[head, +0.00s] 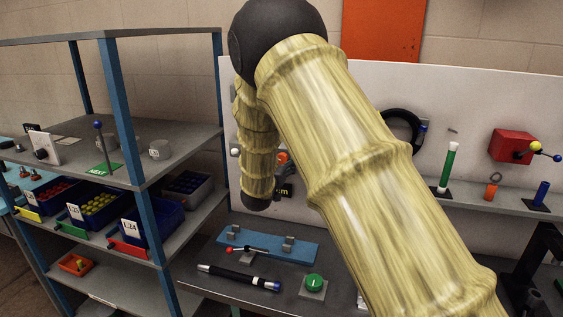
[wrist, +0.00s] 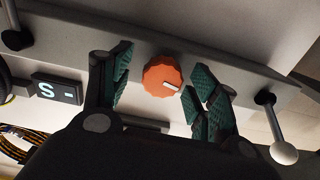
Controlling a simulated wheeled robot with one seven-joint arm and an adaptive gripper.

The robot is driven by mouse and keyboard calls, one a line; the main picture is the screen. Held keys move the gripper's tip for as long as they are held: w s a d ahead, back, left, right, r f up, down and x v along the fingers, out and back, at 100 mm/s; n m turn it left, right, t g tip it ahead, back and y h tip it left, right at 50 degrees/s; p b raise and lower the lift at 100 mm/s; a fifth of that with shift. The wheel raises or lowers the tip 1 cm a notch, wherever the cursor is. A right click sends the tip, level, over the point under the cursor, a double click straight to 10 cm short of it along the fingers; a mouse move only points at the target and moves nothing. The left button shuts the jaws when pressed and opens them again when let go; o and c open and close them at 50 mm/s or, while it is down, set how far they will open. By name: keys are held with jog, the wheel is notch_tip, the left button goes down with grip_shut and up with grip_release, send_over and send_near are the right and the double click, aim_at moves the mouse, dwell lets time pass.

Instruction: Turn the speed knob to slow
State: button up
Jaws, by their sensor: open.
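The speed knob (wrist: 158,74) is an orange, scalloped dial with a white pointer mark, mounted on a grey panel strip (wrist: 218,70). In the wrist view its white mark points to the right and slightly down. My gripper (wrist: 161,80) is open, with one green-padded finger on each side of the knob and a gap on both sides. How far the fingertips are from the panel is hard to tell. In the head view a bit of the orange knob (head: 283,156) shows beside my arm, which hides my gripper.
A small dark display (wrist: 57,90) reading "S -" sits left of the knob. A lever with a pale ball (wrist: 284,152) is at the right, and a dark-ended lever (wrist: 15,39) at the upper left. A bench with a green button (head: 314,282) lies below.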

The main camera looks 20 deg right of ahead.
jog(key=shift+w+f, duration=0.1)
jog(key=shift+w, duration=0.05)
jog(key=shift+a, duration=0.1)
jog(key=shift+s+r, duration=0.2)
jog(key=c, duration=1)
jog(key=shift+f+m+b, duration=0.15)
jog(key=shift+m+b, duration=0.15)
jog(key=shift+b, duration=0.3)
